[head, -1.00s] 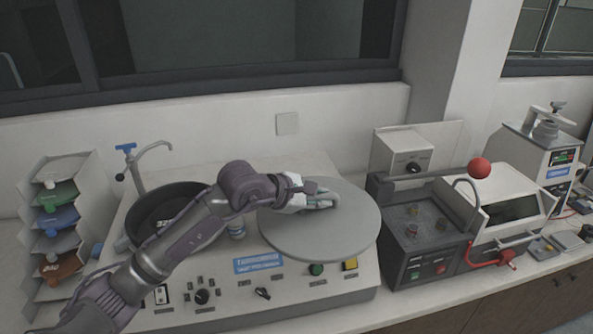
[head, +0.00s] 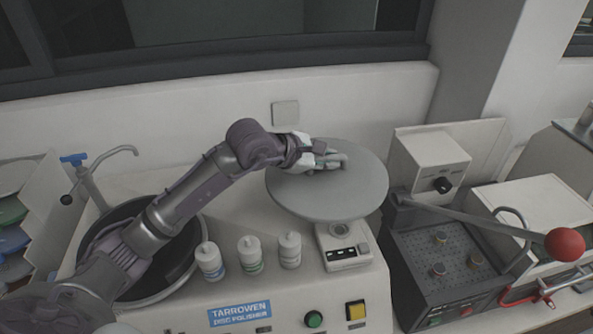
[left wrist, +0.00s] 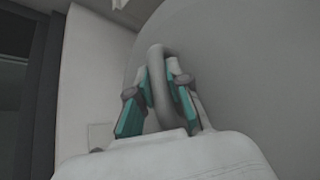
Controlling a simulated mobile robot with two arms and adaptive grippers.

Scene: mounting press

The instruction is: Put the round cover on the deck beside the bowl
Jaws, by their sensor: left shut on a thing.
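The round cover (head: 345,195) is a large grey disc in the head view, held above the right part of the polisher deck (head: 290,290). My left gripper (head: 335,160) is shut on the handle on top of the cover. In the left wrist view the teal-padded fingers (left wrist: 158,90) close around the curved handle, and the cover (left wrist: 245,75) fills the right side. The dark round bowl (head: 185,250) is open at the left of the deck, partly hidden behind my left arm. My right gripper is not in view.
Three white bottles (head: 249,255) stand in a row on the deck between bowl and cover. A small white device (head: 343,255) is partly under the cover. A press with a red ball lever (head: 565,245) stands to the right. A tap (head: 105,160) rises behind the bowl.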

